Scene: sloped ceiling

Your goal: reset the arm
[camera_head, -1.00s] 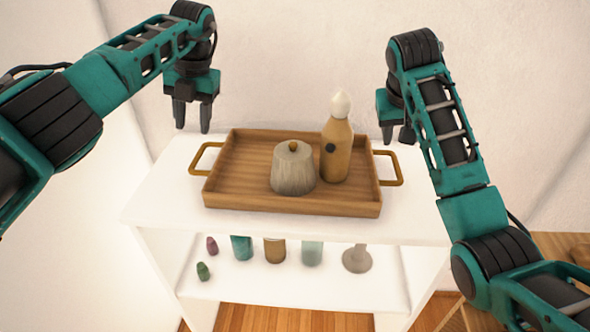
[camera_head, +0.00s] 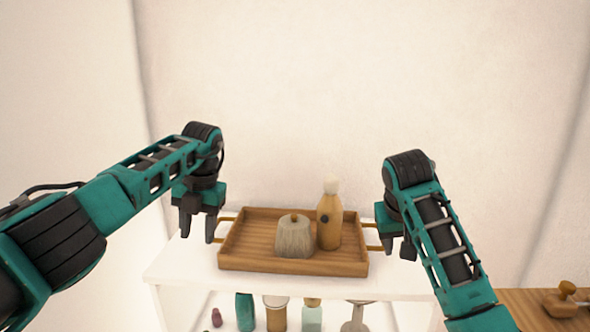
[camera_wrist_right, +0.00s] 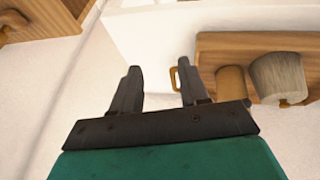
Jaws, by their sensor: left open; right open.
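My left gripper (camera_head: 198,228) hangs open and empty, fingers down, at the left end of the wooden tray (camera_head: 240,262), close to its left handle. My right gripper (camera_head: 399,247) is by the tray's right handle, partly hidden behind its own arm. In the right wrist view the right gripper's two fingers (camera_wrist_right: 159,88) are apart with nothing between them. The tray's brass handle (camera_wrist_right: 175,78) shows beside one fingertip there; I cannot tell whether they touch.
The tray stands on a white shelf unit (camera_head: 190,265) and holds a grey lidded jar (camera_head: 294,238) and a brown bottle (camera_head: 329,222) with a pale stopper. Several small containers stand on the lower shelf. A wooden table (camera_head: 530,312) is at the right. A plain wall is behind.

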